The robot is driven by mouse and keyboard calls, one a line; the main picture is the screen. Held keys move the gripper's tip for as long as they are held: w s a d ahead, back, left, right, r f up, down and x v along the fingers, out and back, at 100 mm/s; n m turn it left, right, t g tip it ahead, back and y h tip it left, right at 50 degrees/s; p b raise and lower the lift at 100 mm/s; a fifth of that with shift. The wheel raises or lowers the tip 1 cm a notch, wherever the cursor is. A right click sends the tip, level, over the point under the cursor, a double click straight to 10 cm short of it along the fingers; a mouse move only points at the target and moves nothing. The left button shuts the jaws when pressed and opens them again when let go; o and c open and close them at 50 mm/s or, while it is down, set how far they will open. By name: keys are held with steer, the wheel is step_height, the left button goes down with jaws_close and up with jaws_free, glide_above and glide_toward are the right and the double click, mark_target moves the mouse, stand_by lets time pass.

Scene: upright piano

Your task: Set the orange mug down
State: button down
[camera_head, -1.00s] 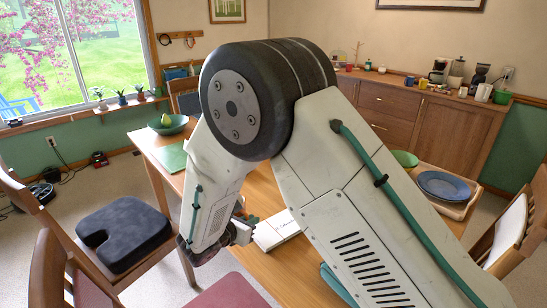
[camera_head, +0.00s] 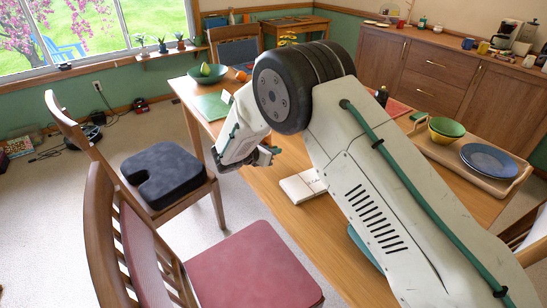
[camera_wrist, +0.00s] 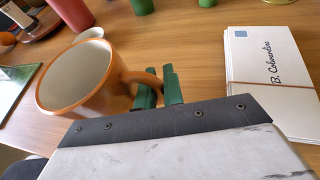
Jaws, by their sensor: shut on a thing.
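The orange mug (camera_wrist: 88,85) fills the left of the wrist view, with a pale inside and an orange rim. Its handle reaches right to the two green fingertips of my gripper (camera_wrist: 160,88), which are shut on it. The mug looks roughly upright over the wooden table (camera_wrist: 190,50). Its base is hidden behind my gripper's body, so I cannot tell whether it touches the table. In the head view my gripper (camera_head: 268,156) is over the table's near-left edge, and I cannot make out the mug there.
A banded stack of envelopes (camera_wrist: 272,80) lies right of my gripper; it also shows in the head view (camera_head: 303,186). A green bowl with a pear (camera_head: 207,74) and a green mat (camera_head: 212,106) are farther back. A tray (camera_head: 505,184) holds dishes. Chairs (camera_head: 165,170) line the near side.

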steer(key=shift+f, duration=1.5)
steer(key=c, duration=1.5)
jaws_free()
steer(key=shift+f, duration=0.15)
steer(key=shift+r, duration=0.2)
steer(key=v, duration=1.2)
